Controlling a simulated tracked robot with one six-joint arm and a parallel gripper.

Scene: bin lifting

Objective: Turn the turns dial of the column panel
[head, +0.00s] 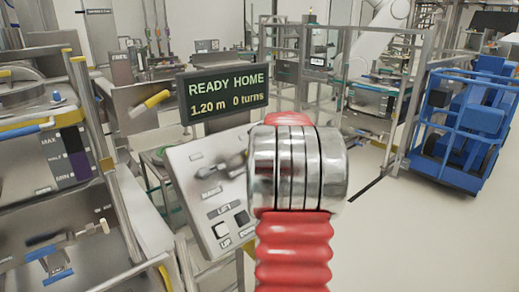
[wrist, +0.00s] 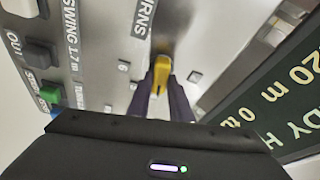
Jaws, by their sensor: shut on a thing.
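The column panel (head: 192,178) is a light grey slanted box left of the middle in the head view, partly hidden by my red and silver arm. The panel face (wrist: 103,62) fills the upper left of the wrist view. The turns dial (wrist: 161,76) has a yellow grip and sits beside the printed word TURNS. My gripper (wrist: 161,90) has its two dark fingers closed on either side of the yellow grip. The dial is hidden or unclear in the head view.
A display (head: 223,91) above the panel reads READY HOME, 1.20 m, 0 turns; its edge is close to my gripper in the wrist view. A green button (wrist: 50,94) sits on the panel. Steel equipment stands left, a blue caged machine (head: 465,120) right. Open floor (head: 430,230) lies at the lower right.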

